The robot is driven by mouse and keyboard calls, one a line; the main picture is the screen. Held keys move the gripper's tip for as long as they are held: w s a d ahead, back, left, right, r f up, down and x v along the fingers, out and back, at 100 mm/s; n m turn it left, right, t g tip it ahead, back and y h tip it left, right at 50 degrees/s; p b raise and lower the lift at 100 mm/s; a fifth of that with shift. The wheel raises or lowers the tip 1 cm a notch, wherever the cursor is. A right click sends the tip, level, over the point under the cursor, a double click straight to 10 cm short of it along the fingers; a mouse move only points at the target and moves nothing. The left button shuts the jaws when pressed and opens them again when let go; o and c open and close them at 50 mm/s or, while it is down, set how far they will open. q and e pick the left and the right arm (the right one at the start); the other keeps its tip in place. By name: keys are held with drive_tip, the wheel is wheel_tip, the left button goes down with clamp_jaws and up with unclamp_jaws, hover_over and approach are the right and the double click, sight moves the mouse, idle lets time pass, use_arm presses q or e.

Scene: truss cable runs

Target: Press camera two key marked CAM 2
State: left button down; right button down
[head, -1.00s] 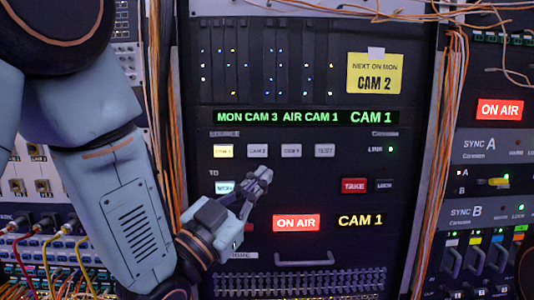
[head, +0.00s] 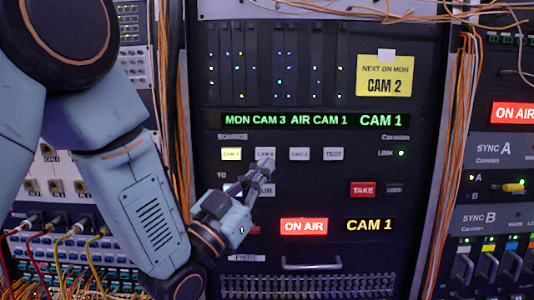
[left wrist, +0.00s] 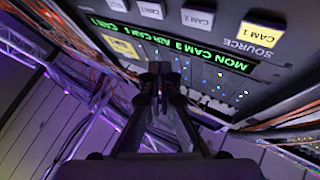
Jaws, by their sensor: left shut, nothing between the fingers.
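The CAM 2 key (head: 265,153) is a pale unlit square in the SOURCE row, between the lit yellow CAM 1 key (head: 231,154) and the pale CAM 3 key (head: 299,154). My left gripper (head: 262,170) is shut and empty, its fingertips just below and at the lower edge of the CAM 2 key. I cannot tell whether they touch it. In the left wrist view the shut fingers (left wrist: 160,78) show in the middle, with the CAM 2 key (left wrist: 197,18) above them, tilted. My right gripper is not in view.
The TEST key (head: 333,154) ends the row. Below are the AIR key (head: 267,190), partly covered, and the red TAKE key (head: 363,189). A green display (head: 310,120) reads MON CAM 3 AIR CAM 1. A yellow note (head: 384,76) says NEXT ON MON CAM 2. Orange cables hang at both sides.

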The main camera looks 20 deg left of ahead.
sight(265, 154)
use_arm(q)
drive_tip(key=w, duration=0.1)
drive_tip(key=w+a, duration=0.1)
drive_tip(key=w, duration=0.3)
drive_tip(key=shift+w+a, duration=0.2)
drive_tip(key=shift+a, duration=0.2)
drive_tip(key=shift+s, duration=0.1)
drive_tip(key=shift+d, duration=0.1)
idle(0.4)
idle(0.3)
drive_tip(key=shift+w+a, duration=0.2)
drive_tip(key=shift+w, duration=0.05)
drive_tip(key=shift+w, duration=0.2)
